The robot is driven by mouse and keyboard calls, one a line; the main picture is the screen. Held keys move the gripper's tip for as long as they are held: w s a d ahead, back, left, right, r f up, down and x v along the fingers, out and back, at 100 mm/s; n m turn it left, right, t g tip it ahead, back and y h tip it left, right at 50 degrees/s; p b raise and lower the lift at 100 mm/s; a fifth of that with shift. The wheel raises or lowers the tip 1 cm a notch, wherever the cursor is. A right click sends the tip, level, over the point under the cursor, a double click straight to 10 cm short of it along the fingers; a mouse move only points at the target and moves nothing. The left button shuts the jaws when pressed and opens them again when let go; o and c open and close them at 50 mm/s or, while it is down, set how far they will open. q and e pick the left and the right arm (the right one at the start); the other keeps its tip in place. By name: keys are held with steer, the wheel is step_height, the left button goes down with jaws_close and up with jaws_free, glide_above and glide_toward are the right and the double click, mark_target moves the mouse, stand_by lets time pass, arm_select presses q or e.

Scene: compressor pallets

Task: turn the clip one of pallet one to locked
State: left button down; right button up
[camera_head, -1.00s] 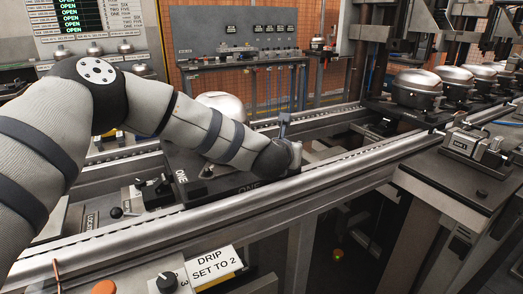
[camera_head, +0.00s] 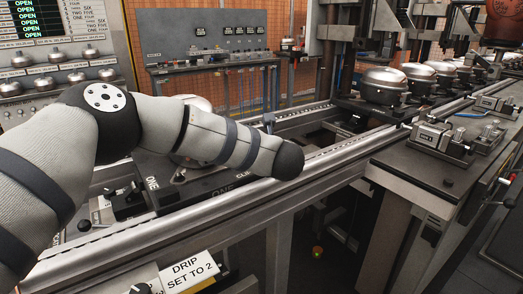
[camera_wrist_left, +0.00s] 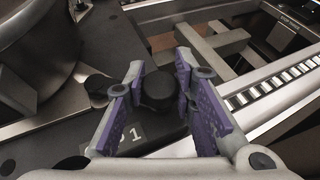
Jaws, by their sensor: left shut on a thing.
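Pallet one (camera_head: 222,191) is a dark plate marked ONE on the rail line in the head view. My left arm crosses over it and hides part of it. My left gripper (camera_wrist_left: 160,93) shows in the wrist view, with purple-padded fingers on both sides of a round black knob, the clip one (camera_wrist_left: 160,88). It is shut on this knob, beside a label that reads 1. The gripper's fingers are hidden in the head view. Whether the clip is at open or locked cannot be told. My right gripper is not in view.
A domed compressor (camera_head: 193,102) sits behind my arm, mostly hidden. A metal rail (camera_head: 330,160) runs along the front of the pallet. More domed compressors (camera_head: 384,85) stand at the right. A sign (camera_head: 190,270) reads DRIP SET TO 2. A display board (camera_head: 45,20) lists several OPEN lines.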

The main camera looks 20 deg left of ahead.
arm_select(q)
steer(key=shift+f, duration=0.1)
steer(key=c, duration=1.3)
jaws_free()
steer(key=v, duration=1.2)
